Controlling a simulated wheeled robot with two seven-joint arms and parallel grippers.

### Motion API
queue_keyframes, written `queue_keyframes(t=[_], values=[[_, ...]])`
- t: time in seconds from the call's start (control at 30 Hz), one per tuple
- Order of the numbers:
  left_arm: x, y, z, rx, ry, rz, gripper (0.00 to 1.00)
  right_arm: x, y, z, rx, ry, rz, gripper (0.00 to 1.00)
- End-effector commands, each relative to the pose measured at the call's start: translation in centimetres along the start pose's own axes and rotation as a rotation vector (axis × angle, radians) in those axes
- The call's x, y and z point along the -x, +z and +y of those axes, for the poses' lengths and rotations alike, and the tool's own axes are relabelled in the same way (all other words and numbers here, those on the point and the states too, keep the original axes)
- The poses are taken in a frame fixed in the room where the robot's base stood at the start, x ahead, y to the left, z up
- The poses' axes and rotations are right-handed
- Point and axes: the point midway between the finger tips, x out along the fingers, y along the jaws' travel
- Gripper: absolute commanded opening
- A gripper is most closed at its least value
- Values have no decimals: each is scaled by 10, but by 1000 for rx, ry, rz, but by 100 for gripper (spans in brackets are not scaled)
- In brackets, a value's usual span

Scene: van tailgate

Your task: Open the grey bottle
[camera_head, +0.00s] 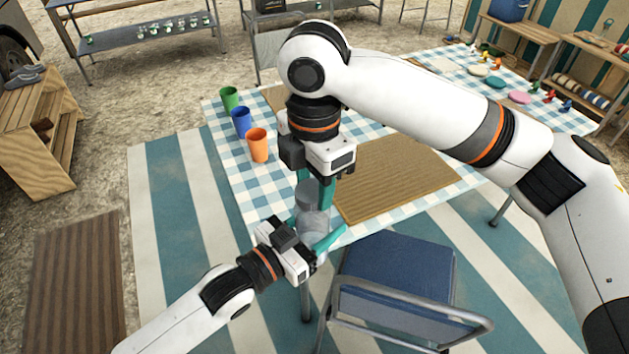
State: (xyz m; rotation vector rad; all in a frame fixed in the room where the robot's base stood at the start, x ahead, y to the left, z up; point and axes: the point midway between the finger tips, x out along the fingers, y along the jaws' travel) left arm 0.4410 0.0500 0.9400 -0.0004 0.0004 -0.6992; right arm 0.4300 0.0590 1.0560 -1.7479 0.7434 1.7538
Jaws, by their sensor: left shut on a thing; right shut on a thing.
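The grey bottle (313,222) is upright, in front of the near edge of the checked table, with a grey cap (308,194) at its top. My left gripper (318,236) comes from the lower left and is shut on the bottle's body, its teal fingers on either side. My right gripper (314,193) points down from above and is shut on the cap. The fingers hide part of the cap and body. I cannot tell whether the cap is loose from the bottle.
Green (229,98), blue (241,122) and orange cups (257,146) stand on the table's left side. A brown woven mat (395,178) lies on the table (230,165). A blue folding chair (400,268) stands close at the near side, right of the bottle.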

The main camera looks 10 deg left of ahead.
Motion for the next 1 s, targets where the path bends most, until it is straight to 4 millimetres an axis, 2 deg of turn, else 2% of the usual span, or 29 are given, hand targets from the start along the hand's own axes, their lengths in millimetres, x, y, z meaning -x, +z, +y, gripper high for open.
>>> queue_keyframes(t=[0.2, 0.4, 1.0], values=[[0, 2, -4, -5, -7, -5, 0, 1, -1, -5, 509, -7, 2, 17], [0, 2, -4, -5, -7, -6, 0, 2, 0, -6, 817, -5, 4, 17], [0, 2, -3, -4, -7, -5, 0, 2, 0, -6, 839, -4, 3, 17]])
